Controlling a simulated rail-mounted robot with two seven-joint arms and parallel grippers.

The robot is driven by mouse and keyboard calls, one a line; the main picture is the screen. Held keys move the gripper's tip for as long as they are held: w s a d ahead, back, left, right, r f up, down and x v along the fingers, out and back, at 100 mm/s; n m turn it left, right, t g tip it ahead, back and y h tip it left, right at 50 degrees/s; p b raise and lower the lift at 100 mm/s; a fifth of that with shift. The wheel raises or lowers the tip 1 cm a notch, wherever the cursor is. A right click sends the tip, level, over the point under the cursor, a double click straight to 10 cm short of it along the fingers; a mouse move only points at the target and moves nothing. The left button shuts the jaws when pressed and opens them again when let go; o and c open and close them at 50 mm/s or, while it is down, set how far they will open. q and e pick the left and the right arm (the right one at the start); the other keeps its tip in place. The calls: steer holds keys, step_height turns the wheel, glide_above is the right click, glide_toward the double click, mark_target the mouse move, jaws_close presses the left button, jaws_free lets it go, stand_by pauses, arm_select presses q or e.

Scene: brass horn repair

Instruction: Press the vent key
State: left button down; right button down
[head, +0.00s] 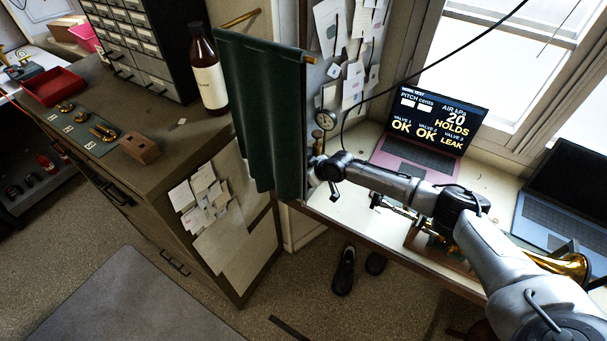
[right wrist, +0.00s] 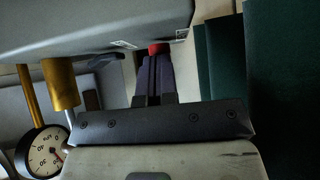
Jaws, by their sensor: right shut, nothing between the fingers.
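My right arm reaches in from the right in the head view, and its gripper is hidden behind the green curtain (head: 262,115). In the right wrist view the right gripper (right wrist: 154,58) is shut and empty, its dark fingers side by side. A small red piece (right wrist: 158,48) shows right at the fingertips, by the edge of a grey housing (right wrist: 90,25). It may be the vent key; I cannot tell whether the fingers touch it. My left gripper is not in view.
The curtain (right wrist: 285,90) hangs close on the right in the wrist view. Brass posts (right wrist: 61,84) stand on the left. A laptop (head: 440,115) reads air 20, HOLDS, valve 3 LEAK. A brass horn (head: 572,265) lies on the bench under my arm.

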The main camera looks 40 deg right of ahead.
step_height(320, 180, down, 2)
steer(key=shift+b, duration=0.85)
steer(key=shift+s+d+f, duration=0.1)
steer(key=shift+s+f, duration=0.1)
steer(key=shift+f, duration=0.15)
step_height(320, 180, up, 5)
steer(key=p, duration=0.4)
steer(key=shift+w, duration=0.1)
steer(key=v, duration=1)
steer(key=shift+r+p, duration=0.35)
